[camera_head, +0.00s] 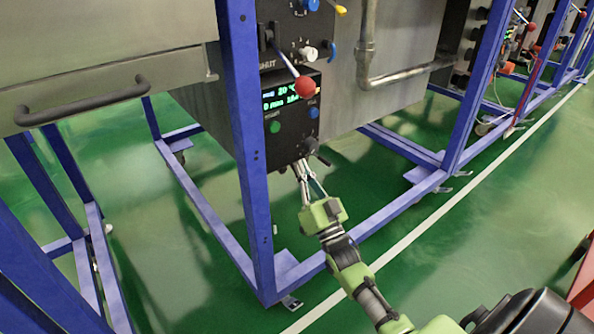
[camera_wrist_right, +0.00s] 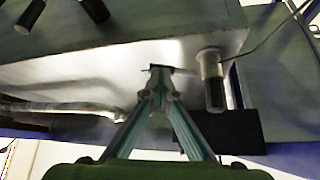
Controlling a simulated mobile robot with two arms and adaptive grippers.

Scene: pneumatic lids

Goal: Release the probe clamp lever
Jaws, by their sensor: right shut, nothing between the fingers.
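My right gripper (camera_head: 301,166) reaches up to the underside of the black control box (camera_head: 290,115). In the right wrist view its two fingers meet at the tips (camera_wrist_right: 160,73), shut with nothing between them, close to a small dark part on the box's pale underside. Beside the tips, to the right, a short cylinder with a metal collar and black grip (camera_wrist_right: 212,82) sticks out from the box; it is apart from the fingers. I cannot tell for sure which part is the probe clamp lever. My left gripper is not in view.
A lever with a red ball (camera_head: 306,87) crosses the panel above the lit display. A blue frame post (camera_head: 247,150) stands left of the box, and a low blue rail (camera_head: 385,215) runs behind my arm. A metal pipe (camera_head: 400,76) lies right.

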